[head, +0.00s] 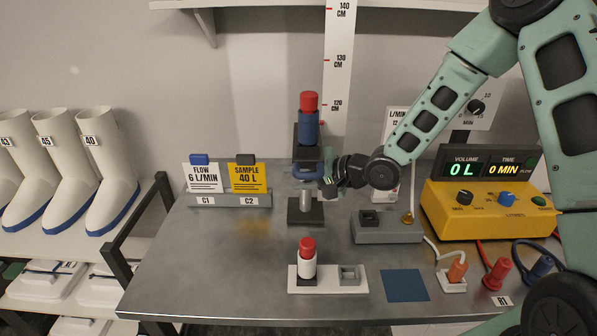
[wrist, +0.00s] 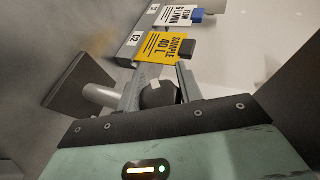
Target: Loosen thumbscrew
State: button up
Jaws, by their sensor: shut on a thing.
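A stand (head: 305,203) with a dark base and grey post is at the back middle of the bench. It carries a blue cylinder with a red cap (head: 308,103) upright near its top. My gripper (head: 328,185) reaches the stand's post from the right, just below the blue part. In the wrist view, a dark round thumbscrew knob (wrist: 158,94) with a light mark sits between the two fingers of my gripper (wrist: 160,86), which are shut on it. In the head view the knob is hidden by my gripper. The post (wrist: 100,95) and dark base (wrist: 76,85) lie to its left.
Two cards, FLOW (head: 205,177) and SAMPLE (head: 247,177), stand left of the stand. A white holder (head: 328,287) with a red-capped bottle (head: 307,260) is in front. A grey block (head: 390,233) and yellow display unit (head: 490,209) are right. The front-left bench is clear.

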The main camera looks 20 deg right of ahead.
dwell(0.3)
jog(key=o, duration=1)
jog(key=shift+d, duration=0.1)
jog(key=p+v, duration=0.1)
jog(key=v, duration=1.6)
jog(key=shift+s, duration=0.15)
